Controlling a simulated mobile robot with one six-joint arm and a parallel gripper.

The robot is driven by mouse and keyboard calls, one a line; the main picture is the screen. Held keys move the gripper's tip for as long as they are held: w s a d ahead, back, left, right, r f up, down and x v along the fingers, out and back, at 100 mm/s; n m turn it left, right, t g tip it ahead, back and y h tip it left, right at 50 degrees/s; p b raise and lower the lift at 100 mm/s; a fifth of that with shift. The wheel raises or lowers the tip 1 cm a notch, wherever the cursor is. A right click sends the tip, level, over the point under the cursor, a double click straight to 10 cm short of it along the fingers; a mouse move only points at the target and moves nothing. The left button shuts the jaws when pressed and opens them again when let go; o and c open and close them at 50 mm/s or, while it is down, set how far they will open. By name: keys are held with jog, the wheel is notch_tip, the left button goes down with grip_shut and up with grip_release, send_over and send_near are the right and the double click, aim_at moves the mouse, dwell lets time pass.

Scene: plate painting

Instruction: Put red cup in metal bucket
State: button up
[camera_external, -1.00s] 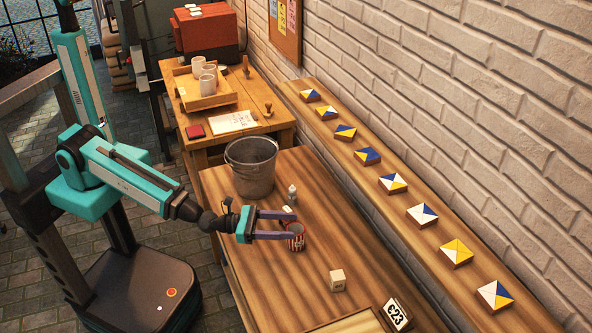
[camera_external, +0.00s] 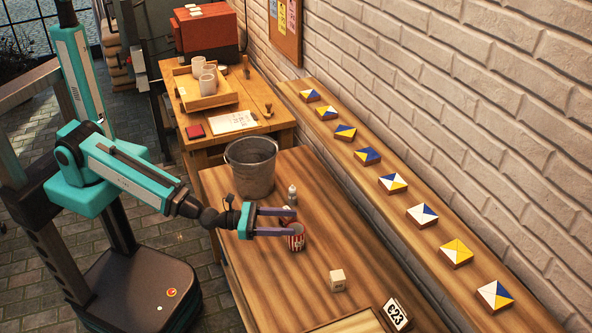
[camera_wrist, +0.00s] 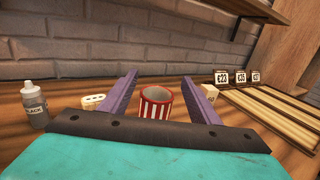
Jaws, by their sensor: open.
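The red cup (camera_external: 296,241) has red and white stripes and stands upright on the wooden table. In the wrist view the cup (camera_wrist: 156,104) sits between and beyond my open fingers. My gripper (camera_external: 293,222) is open, its purple fingers reaching to the cup from the left; whether they touch it I cannot tell. The fingers also show in the wrist view (camera_wrist: 164,90). The grey metal bucket (camera_external: 251,172) stands upright farther back on the table. The cup's lower part is partly hidden in the wrist view.
A small bottle (camera_external: 292,195) stands behind the gripper, with a pale block (camera_wrist: 94,101) near it. A wooden cube (camera_external: 338,280) stands to the front right. A shelf with painted tiles (camera_external: 393,183) runs along the brick wall. The table between cup and cube is clear.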

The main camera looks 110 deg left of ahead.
aim_at(300, 238)
jog(key=shift+f+b, duration=1.95)
jog(key=shift+f, duration=0.25)
jog(key=shift+f+b, duration=0.3)
jog(key=shift+f, duration=1.1)
jog(key=shift+w+a+b, duration=0.15)
jog(key=shift+b, duration=0.4)
jog(key=b, duration=0.2)
jog(key=w+b, duration=0.1)
jog(key=b, duration=0.1)
jog(key=shift+a+f, duration=0.1)
jog(key=shift+a, duration=0.15)
jog(key=shift+w+r+b, duration=0.2)
jog(key=shift+w+b, duration=0.3)
jog(key=shift+b, duration=2)
jog(key=shift+w+a, duration=0.1)
jog(key=shift+w, duration=0.1)
jog(key=b+x, duration=0.2)
jog(key=shift+f+b, duration=0.1)
jog(key=shift+b, duration=0.2)
jog(key=shift+w+a, duration=0.2)
jog(key=shift+w, duration=0.4)
jog(key=shift+w+a, duration=0.25)
jog(key=shift+w, duration=0.4)
